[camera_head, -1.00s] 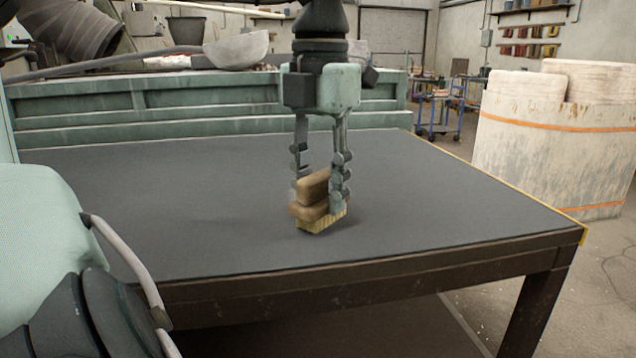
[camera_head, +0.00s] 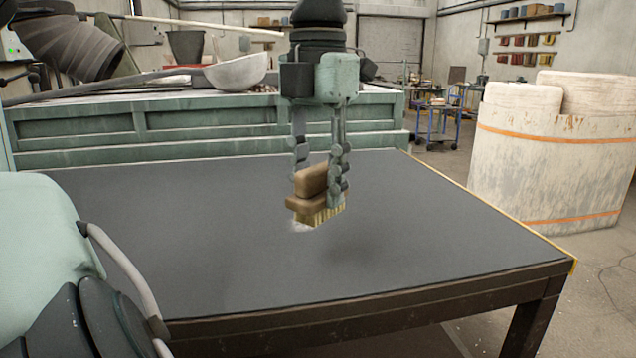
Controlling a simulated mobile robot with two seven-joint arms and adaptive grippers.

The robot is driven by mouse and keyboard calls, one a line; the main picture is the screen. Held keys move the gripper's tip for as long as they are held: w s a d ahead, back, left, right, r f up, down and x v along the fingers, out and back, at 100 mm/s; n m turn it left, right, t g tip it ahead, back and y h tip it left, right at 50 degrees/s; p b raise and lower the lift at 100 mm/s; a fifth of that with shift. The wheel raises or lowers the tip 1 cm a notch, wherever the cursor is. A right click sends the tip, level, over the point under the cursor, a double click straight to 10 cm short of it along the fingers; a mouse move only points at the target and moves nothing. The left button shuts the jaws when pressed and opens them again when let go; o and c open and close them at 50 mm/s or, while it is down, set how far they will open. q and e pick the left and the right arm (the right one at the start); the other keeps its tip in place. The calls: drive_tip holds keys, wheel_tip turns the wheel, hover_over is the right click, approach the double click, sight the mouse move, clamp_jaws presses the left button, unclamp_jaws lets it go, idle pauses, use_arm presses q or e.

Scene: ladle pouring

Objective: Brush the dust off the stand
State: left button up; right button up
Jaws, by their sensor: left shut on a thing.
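The stand (camera_head: 200,235) is a table with a flat dark grey top and a brown frame, filling the middle of the head view. My left gripper (camera_head: 320,182) points straight down over the middle of the top. It is shut on a brush (camera_head: 310,203) with a brown wooden body and pale yellow bristles facing down. The bristles seem to hang a little above the top, with a faint shadow to the lower right. A small whitish patch of dust (camera_head: 301,226) shows just below the brush's left end. The brush partly hides the top behind it. My right gripper is not in view.
A long green bin (camera_head: 210,125) stands behind the stand, with a pale bowl (camera_head: 237,72) on it. A large worn white container (camera_head: 560,160) with orange bands stands to the right. The rest of the stand's top is clear.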

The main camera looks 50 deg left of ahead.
sight(318, 166)
use_arm(q)
drive_tip(key=shift+r, duration=1.5)
drive_tip(key=shift+d+f, duration=0.1)
